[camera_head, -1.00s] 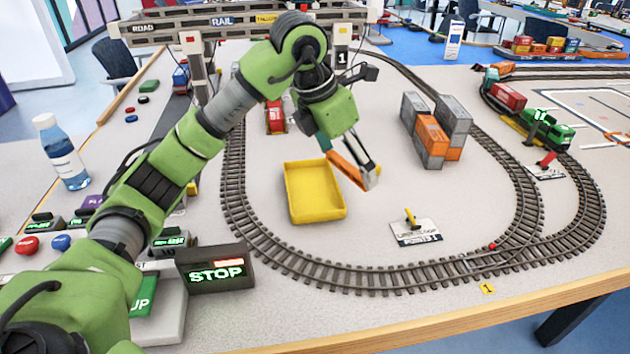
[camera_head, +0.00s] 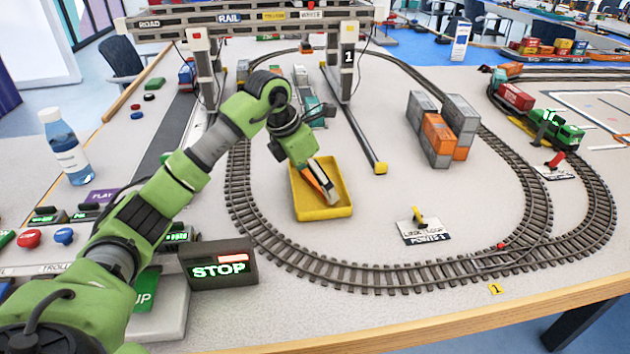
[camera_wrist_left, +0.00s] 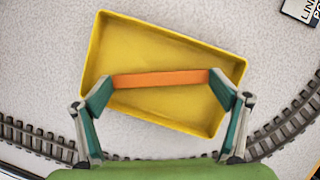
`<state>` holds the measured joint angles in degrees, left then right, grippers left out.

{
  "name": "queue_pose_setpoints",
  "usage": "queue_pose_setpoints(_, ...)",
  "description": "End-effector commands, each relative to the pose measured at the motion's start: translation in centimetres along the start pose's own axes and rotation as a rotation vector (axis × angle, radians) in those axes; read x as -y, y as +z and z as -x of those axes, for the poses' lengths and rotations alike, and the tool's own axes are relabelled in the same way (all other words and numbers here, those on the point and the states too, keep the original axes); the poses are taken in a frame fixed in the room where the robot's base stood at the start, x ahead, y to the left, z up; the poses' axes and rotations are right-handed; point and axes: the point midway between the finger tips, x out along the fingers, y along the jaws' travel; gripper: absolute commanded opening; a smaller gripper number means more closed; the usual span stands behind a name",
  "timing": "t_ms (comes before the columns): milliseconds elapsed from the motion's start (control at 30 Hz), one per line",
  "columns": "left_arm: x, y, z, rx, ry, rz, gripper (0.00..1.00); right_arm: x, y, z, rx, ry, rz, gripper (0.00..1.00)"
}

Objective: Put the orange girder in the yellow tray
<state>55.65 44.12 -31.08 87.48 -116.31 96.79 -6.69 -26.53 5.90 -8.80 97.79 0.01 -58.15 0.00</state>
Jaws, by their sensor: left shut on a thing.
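The orange girder (camera_wrist_left: 160,79) is a short flat bar. My left gripper (camera_head: 325,186) is shut on it, with one finger at each end in the left wrist view. The girder also shows in the head view (camera_head: 320,174), partly hidden by the gripper. The yellow tray (camera_head: 341,211) lies on the table inside the track loop. In the left wrist view the girder is over the open tray (camera_wrist_left: 215,58), slanted relative to its walls. I cannot tell whether the girder touches the tray floor. My right gripper is not in view.
A gantry crane (camera_head: 262,18) stands behind the tray, with a dark rail (camera_head: 360,142) running toward the tray's right. Grey and orange containers (camera_head: 440,134) stand further right. A curved track (camera_head: 300,262) passes in front.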

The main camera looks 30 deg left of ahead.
Motion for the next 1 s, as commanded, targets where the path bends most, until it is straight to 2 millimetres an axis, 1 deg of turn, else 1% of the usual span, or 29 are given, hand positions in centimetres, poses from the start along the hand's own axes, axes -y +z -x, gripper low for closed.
queue_pose_setpoints(300, 0.0, -0.1, -0.2, 0.001, 0.001, 0.0, 0.74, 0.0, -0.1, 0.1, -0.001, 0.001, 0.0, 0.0)
queue_pose_setpoints(333, 0.0, -0.1, -0.2, 0.001, 0.001, 0.0, 0.92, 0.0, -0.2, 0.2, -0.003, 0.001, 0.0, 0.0)
queue_pose_setpoints(367, 0.0, 0.0, -0.1, 0.001, 0.001, -0.001, 1.0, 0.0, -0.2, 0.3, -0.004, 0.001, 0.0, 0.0)
queue_pose_setpoints(700, 0.0, 0.1, 0.1, 0.002, 0.001, 0.0, 1.0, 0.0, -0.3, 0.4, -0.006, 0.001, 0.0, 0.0)
queue_pose_setpoints(767, -0.1, 0.1, 0.8, 0.004, 0.003, -0.001, 1.0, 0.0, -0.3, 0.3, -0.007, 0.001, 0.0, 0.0)
queue_pose_setpoints(867, -0.2, 0.1, 2.5, 0.004, 0.005, 0.0, 1.0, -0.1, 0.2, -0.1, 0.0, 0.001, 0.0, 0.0)
queue_pose_setpoints(933, -0.1, 0.2, 4.0, 0.005, 0.005, -0.002, 1.0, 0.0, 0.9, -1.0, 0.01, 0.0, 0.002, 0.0)
queue_pose_setpoints(1000, -0.1, 0.2, 5.6, 0.005, 0.005, 0.0, 1.0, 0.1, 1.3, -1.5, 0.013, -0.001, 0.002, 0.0)
